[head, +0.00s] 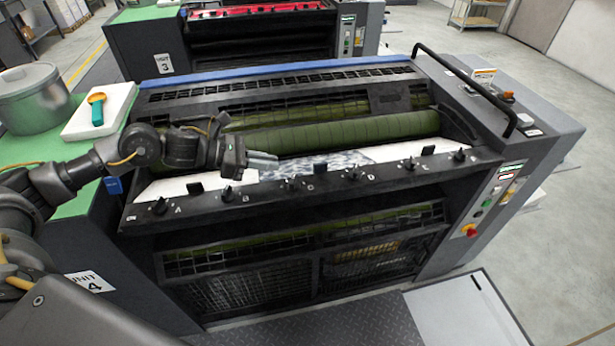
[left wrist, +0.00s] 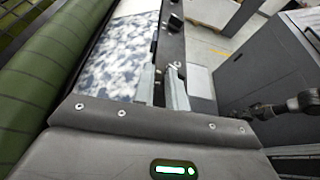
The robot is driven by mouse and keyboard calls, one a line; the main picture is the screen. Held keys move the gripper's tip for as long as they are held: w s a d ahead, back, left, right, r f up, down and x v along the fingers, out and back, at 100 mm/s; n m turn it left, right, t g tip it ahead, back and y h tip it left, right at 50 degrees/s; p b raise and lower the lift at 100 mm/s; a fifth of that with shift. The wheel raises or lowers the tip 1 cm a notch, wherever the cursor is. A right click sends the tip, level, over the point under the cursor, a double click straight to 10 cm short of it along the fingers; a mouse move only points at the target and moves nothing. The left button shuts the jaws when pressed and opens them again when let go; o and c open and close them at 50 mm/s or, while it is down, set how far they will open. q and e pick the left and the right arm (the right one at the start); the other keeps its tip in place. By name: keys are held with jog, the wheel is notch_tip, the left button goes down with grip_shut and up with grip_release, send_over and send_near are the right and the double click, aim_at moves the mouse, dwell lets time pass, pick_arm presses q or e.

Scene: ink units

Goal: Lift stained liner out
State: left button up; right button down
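The stained liner, a sheet blotched blue-grey on white (head: 330,163), lies in the trough between the green roller (head: 340,132) and the front rail. White stretches show on both sides of it. The left wrist view shows the blotches (left wrist: 118,58) close up. My left gripper (head: 276,160) is over the front edge of the trough, by the liner's left part. Its two fingers (left wrist: 160,72) are apart, with a dark strip of the rail showing between them; one finger overlaps the liner's edge in view. Contact cannot be told. A dark arm, seemingly my right (left wrist: 262,110), shows small; its fingers are unclear.
The front rail (head: 290,187) carries several lettered knobs. A black handrail (head: 470,85) and control panel (head: 490,200) stand at right. A metal pot (head: 32,98) and a white board (head: 98,112) with an orange-and-teal tool (head: 97,108) sit on the green left top.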

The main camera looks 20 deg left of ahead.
aim_at(305, 174)
pick_arm(q)
jog(key=shift+w+a, duration=0.25)
jog(key=shift+w, duration=0.1)
jog(key=shift+d, duration=0.15)
jog(key=p+x, duration=0.2)
jog(key=x, duration=0.2)
jog(key=shift+w+d+f, duration=0.1)
jog(key=shift+w+d, duration=0.15)
jog(key=shift+w, duration=0.05)
jog(key=shift+w+d+f, duration=0.1)
jog(key=shift+d+f, duration=0.1)
jog(key=shift+d+p, duration=0.1)
jog(key=shift+p, duration=0.2)
jog(key=p+x, duration=0.3)
jog(key=x, duration=0.1)
jog(key=shift+w+d+f, duration=0.1)
jog(key=shift+w, duration=0.15)
jog(key=shift+w+d+f, duration=0.15)
jog(key=shift+d+f, duration=0.1)
jog(key=shift+a, duration=0.1)
jog(key=shift+c, duration=0.3)
